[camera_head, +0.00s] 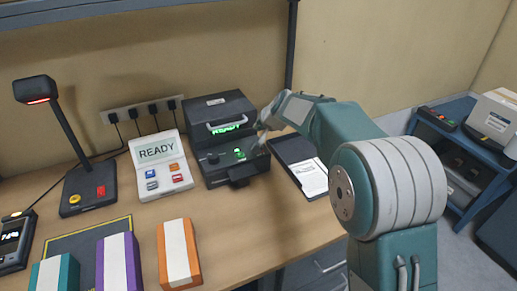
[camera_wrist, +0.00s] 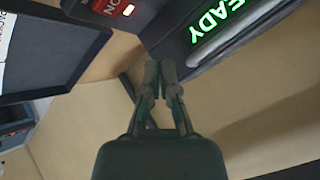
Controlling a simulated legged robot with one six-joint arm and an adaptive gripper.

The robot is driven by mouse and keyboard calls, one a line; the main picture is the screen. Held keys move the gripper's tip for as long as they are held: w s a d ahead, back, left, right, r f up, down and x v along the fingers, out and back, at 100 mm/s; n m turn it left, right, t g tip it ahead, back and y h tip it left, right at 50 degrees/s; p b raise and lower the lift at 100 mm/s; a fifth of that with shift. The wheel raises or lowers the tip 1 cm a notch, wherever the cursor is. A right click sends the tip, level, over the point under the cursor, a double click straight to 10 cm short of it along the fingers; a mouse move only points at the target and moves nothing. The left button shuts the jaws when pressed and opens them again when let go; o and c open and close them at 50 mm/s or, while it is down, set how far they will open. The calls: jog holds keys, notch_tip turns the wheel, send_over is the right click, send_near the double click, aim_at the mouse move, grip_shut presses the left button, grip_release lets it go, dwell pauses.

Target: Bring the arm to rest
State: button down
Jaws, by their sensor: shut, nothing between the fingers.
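My arm reaches from the right of the head view toward a black device (camera_head: 228,150) with a green lit display and a handle. My gripper (camera_head: 262,140) is beside the right side of this device, above the bench. In the wrist view my gripper (camera_wrist: 160,68) has its fingertips together with nothing between them. Part of the device (camera_wrist: 215,35) with green "READY" letters shows at the upper right there. I cannot tell whether the fingers touch it.
A white console (camera_head: 160,165) reading "READY" and a black lamp stand (camera_head: 75,150) are on the left. Teal, purple and orange striped boxes (camera_head: 178,255) line the front. A clipboard (camera_head: 300,165) lies right of the device. A blue cart (camera_head: 455,150) stands far right.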

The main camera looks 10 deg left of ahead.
jog(key=s+d+r+h, duration=0.1)
jog(key=s+d+r, duration=0.4)
jog(key=s+d, duration=0.35)
jog(key=s+d+r+h, duration=0.2)
jog(key=s+d+r, duration=0.3)
jog(key=s+d, duration=0.35)
jog(key=s+d+f+h, duration=0.1)
jog(key=s+d+f, duration=0.1)
jog(key=s+d, duration=0.5)
jog(key=s+d+f+g+h, duration=0.1)
jog(key=s+d, duration=0.6)
jog(key=s, duration=0.8)
notch_tip(320, 180, down, 2)
jog(key=shift+s+f+h, duration=0.2)
jog(key=shift+h, duration=0.4)
jog(key=shift+a+n, duration=0.1)
jog(key=shift+n, duration=0.2)
